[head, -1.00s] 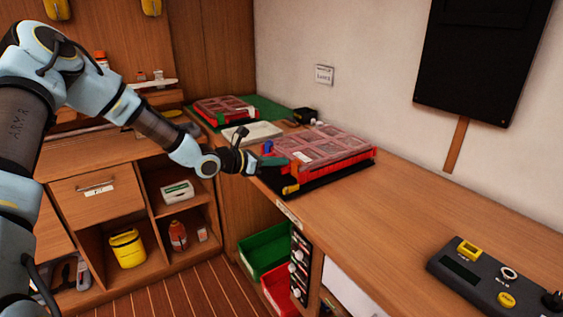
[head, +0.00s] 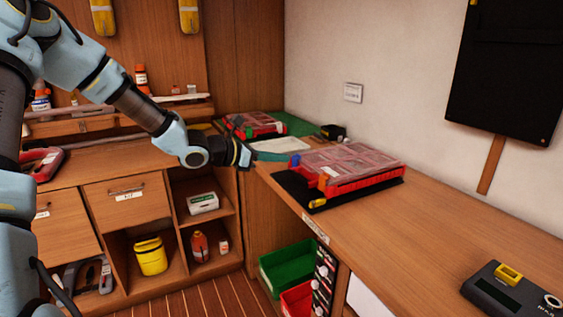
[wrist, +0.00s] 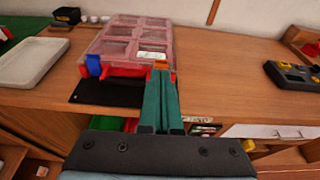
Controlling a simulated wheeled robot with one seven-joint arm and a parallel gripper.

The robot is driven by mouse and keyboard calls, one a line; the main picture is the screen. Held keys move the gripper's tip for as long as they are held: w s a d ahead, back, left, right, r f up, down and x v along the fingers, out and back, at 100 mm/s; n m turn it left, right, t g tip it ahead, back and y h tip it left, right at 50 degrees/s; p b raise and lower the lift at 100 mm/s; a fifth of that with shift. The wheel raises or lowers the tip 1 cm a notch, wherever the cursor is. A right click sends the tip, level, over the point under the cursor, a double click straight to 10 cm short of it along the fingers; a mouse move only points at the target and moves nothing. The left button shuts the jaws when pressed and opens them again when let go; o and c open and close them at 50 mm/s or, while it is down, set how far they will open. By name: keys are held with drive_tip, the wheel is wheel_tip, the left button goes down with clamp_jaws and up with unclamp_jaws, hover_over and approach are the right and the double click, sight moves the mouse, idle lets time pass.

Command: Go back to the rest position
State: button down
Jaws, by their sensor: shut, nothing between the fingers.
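My gripper (head: 252,156) is in front of the left part of the long bench in the head view, empty. In the wrist view its two green fingers (wrist: 161,100) lie side by side, shut with nothing between them. They point toward a red organizer case (head: 340,170) with a clear divided lid, which sits on a black mat (head: 308,193) on the bench. The lid is down. From the pictures I cannot tell how far the fingertips are from the case.
A second red case (head: 252,124) sits on a green mat at the back, near a pale tray (head: 280,145). A dark control box (head: 508,290) stands at the bench's right end. Green (head: 287,265) and red bins sit below. Shelves stand at left. The bench's middle is clear.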

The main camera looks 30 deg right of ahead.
idle(0.3)
drive_tip(key=s+a+f+m+g+y, duration=0.1)
drive_tip(key=s+a+f+m+y, duration=0.3)
drive_tip(key=a, duration=0.4)
drive_tip(key=s+a+m+t+y, duration=0.1)
drive_tip(key=a+m+y, duration=0.4)
drive_tip(key=a, duration=1.2)
drive_tip(key=s+a+m+t+y, duration=0.2)
drive_tip(key=a+m+y, duration=0.3)
drive_tip(key=a, duration=1.3)
drive_tip(key=s+m, duration=0.1)
drive_tip(key=m, duration=0.3)
drive_tip(key=shift+s+a+f+t, duration=0.15)
drive_tip(key=shift+s+a+t, duration=0.05)
drive_tip(key=shift+a+t, duration=0.1)
